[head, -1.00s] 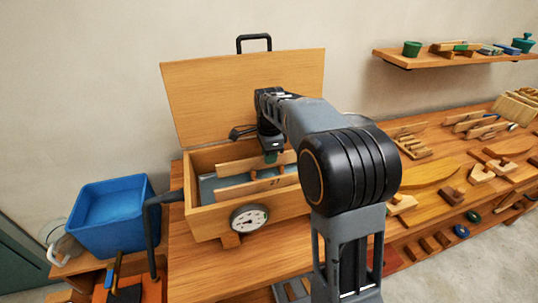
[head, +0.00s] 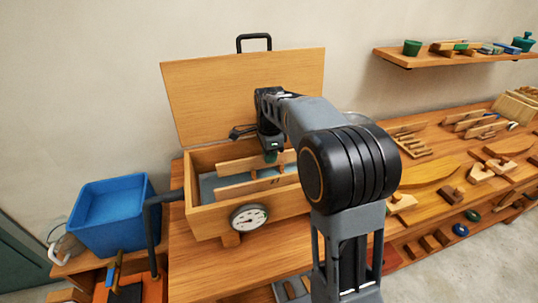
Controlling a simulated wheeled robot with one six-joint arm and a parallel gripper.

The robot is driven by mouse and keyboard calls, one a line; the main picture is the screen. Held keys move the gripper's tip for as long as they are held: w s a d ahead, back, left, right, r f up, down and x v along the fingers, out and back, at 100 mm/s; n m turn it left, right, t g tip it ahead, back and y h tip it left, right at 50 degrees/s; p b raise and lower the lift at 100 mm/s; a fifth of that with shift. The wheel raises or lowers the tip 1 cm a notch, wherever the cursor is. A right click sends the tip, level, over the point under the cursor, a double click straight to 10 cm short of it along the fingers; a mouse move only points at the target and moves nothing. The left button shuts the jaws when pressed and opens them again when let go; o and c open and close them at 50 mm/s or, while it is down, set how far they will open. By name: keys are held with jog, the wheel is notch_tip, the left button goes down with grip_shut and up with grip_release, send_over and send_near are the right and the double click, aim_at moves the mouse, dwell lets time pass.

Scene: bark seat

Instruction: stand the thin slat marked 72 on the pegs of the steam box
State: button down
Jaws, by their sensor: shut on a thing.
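The steam box (head: 204,222) is an open wooden box on the bench, its lid (head: 240,90) raised at the back. My gripper (head: 270,157) points down inside it, shut on the upper edge of the rear pale thin slat (head: 240,163), which stands on edge. I cannot read a mark on this slat. A second thin slat (head: 240,188) stands in front, roughly parallel, with part of a dark number on its face. The front wall hides the lower parts of the slats, so their seating on the pegs is unclear.
A round gauge (head: 249,217) is on the box front. A blue tub (head: 110,215) stands at left beside a dark pipe (head: 152,235). Wooden pieces crowd the bench to the right, below a shelf (head: 450,58).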

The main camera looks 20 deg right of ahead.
jog(key=shift+f, duration=0.25)
jog(key=c, duration=1.1)
grip_release()
notch_tip(320, 180, up, 11)
jog(key=p, duration=0.9)
